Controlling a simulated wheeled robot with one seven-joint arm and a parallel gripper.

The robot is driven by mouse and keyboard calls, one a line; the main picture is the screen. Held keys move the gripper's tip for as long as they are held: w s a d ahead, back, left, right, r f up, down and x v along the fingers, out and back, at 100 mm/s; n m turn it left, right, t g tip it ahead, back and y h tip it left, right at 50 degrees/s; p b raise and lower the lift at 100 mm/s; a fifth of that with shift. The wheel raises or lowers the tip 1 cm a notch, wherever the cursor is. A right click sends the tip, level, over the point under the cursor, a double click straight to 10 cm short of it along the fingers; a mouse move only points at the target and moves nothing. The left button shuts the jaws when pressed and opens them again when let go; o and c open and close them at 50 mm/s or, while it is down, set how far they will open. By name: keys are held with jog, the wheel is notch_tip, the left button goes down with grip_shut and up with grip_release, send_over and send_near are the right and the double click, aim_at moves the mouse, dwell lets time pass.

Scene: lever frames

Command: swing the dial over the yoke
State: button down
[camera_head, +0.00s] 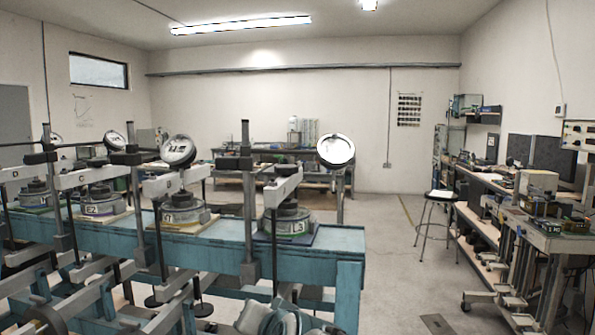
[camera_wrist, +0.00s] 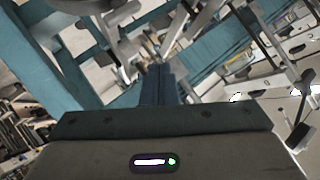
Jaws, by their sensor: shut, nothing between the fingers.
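The nearest lever frame has a round white-faced dial (camera_head: 336,150), high and to the right of its pale yoke (camera_head: 283,188). The dial is not over the yoke in this view. Below the yoke a grey cell labelled L3 (camera_head: 290,222) sits on the teal bench. A second dial (camera_head: 178,150) shows just above yoke B (camera_head: 170,182), and a third dial (camera_head: 114,140) is near yoke C (camera_head: 85,178). My gripper (camera_wrist: 160,72) is shut and empty in the wrist view, apart from any dial or yoke. What shows of my arm in the head view is low, below the bench top.
The teal bench (camera_head: 345,240) carries several lever frames with upright dark posts (camera_head: 247,190), close together on the left. Lever beams and rods crowd the space below it.

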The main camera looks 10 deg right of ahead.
jog(key=w+r+m+t+h+p, duration=0.25)
jog(key=r+m, duration=0.25)
jog(key=r, duration=0.4)
jog(key=w+r+m+t+h+p, duration=0.1)
jog(key=r+m+t+h+p, duration=0.15)
jog(key=r+m, duration=0.45)
jog(key=m+g+h+p, duration=0.4)
jog(key=m+h+p, duration=0.2)
jog(key=m+h, duration=0.35)
send_near(333, 178)
jog(key=x, duration=0.6)
jog(key=shift+w+d, duration=0.25)
jog(key=shift+d, duration=0.05)
